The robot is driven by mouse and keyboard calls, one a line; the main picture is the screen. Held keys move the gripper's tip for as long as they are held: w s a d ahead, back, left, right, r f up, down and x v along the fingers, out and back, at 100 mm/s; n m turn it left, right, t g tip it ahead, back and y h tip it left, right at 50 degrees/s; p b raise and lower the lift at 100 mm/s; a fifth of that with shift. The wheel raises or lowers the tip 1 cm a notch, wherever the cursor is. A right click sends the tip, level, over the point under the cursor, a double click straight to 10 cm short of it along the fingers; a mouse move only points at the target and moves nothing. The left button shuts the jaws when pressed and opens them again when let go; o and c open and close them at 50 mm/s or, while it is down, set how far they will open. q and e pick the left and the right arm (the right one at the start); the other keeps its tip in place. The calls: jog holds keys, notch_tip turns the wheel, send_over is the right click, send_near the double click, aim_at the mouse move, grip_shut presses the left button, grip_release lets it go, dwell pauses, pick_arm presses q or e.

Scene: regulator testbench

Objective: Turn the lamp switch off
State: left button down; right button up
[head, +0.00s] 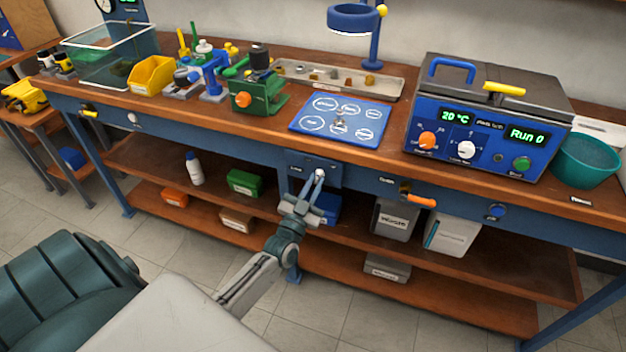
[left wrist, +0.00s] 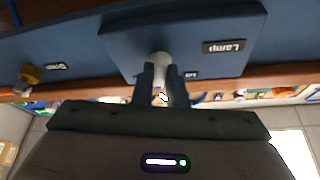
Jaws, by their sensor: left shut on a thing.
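The lamp switch (head: 320,173) is a small pale lever on a blue plate on the bench's front apron. In the left wrist view its light knob (left wrist: 159,57) stands out from the blue plate (left wrist: 195,30), near an upside-down "Lamp" label (left wrist: 224,46). My left gripper (head: 316,188) is at the switch. Its dark fingers (left wrist: 160,76) are shut on the knob, one on each side, and partly hide it. The blue ring lamp (head: 353,17) stands at the back of the bench with a bright underside. My right gripper is not in view.
A blue mat (head: 341,120) and the blue tester (head: 487,115) are on the benchtop above. An orange-handled valve (head: 420,200) sits on the apron to the right. Bins, including a grey one (head: 395,219), stand on the shelf below. The floor in front is clear.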

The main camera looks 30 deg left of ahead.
pick_arm(q)
jog(key=n+y, duration=0.1)
jog(key=n, duration=0.1)
jog(key=n+y+p, duration=0.2)
jog(key=n, duration=0.1)
jog(key=shift+d+r+n+g, duration=0.1)
jog(key=shift+d+n+g, duration=0.15)
jog(key=shift+n+g, duration=0.05)
jog(key=shift+w+d+n+g+y+p, duration=0.1)
jog(key=shift+n+g+y+p, duration=0.5)
jog(key=shift+n, duration=1.05)
jog(key=shift+s+d+n+g+y+p, duration=0.1)
jog(key=shift+n+g+y+p, duration=0.25)
jog(key=shift+n+y+p, duration=0.85)
jog(key=shift+w+d+n+g+y+p, duration=0.1)
jog(key=shift+n+g+y+p, duration=0.25)
jog(key=shift+n, duration=1.7)
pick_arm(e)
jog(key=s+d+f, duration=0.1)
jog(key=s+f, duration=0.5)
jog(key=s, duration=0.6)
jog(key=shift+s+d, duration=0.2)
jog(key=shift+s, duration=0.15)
pick_arm(q)
jog(key=shift+n, duration=0.4)
jog(key=c, duration=1.5)
grip_release()
jog(key=shift+o, duration=0.2)
